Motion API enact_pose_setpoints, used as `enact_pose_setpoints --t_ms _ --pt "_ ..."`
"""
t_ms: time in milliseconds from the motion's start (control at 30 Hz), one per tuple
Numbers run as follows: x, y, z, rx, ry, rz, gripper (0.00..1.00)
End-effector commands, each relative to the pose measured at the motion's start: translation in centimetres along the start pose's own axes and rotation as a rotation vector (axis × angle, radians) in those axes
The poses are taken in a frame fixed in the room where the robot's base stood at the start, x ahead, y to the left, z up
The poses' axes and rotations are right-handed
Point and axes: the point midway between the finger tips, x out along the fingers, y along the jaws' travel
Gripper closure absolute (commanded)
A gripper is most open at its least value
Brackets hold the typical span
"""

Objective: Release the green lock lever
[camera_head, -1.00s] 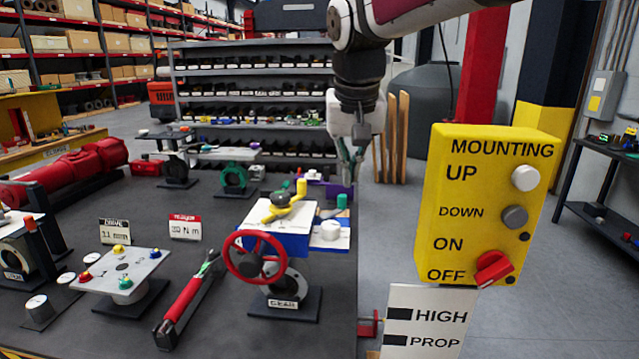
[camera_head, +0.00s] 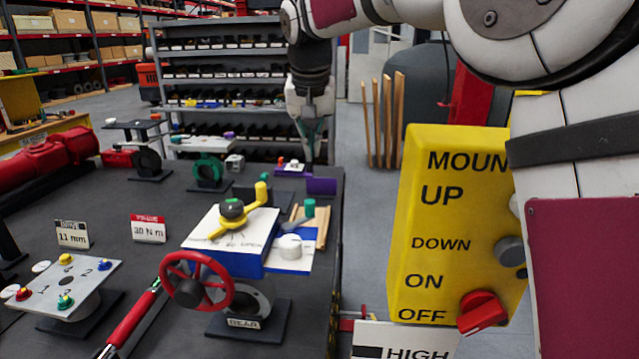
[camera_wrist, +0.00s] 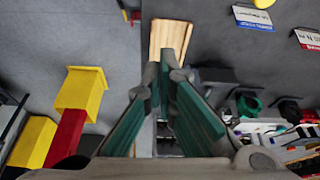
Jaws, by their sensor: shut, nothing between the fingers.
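The gear valve unit stands on the dark table in the head view, with a red handwheel (camera_head: 197,281), a white-topped blue box (camera_head: 226,230) and a yellow handle (camera_head: 243,212) with a dark green knob (camera_head: 232,208) on top. A small teal-green upright piece (camera_head: 309,208) stands at its right, behind a white knob (camera_head: 290,246). I cannot tell which green part is the lock lever. My gripper (camera_head: 309,150) is shut and empty, pointing down beyond the unit near a purple block (camera_head: 321,185). In the wrist view its fingers (camera_wrist: 166,72) show, with a wooden piece (camera_wrist: 169,38) beyond them.
A yellow MOUNTING panel (camera_head: 420,225) with a red switch (camera_head: 481,312) stands at the right, beside my arm. A plate with coloured buttons (camera_head: 65,285) and a red-handled tool (camera_head: 130,322) lie left of the unit. Shelves (camera_head: 230,75) stand behind.

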Motion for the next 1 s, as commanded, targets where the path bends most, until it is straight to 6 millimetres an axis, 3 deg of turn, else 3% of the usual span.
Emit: enact_pose_setpoints --t_ms 367,567,900,1000 --pt "0.6 0.0 0.0 0.0 -0.002 0.001 1.0" --pt "3.5 0.1 0.1 0.0 -0.005 0.002 1.0" --pt "10.1 0.1 0.2 0.0 -0.005 0.002 1.0" --pt "9.2 0.0 1.6 -0.002 -0.001 -0.001 1.0"
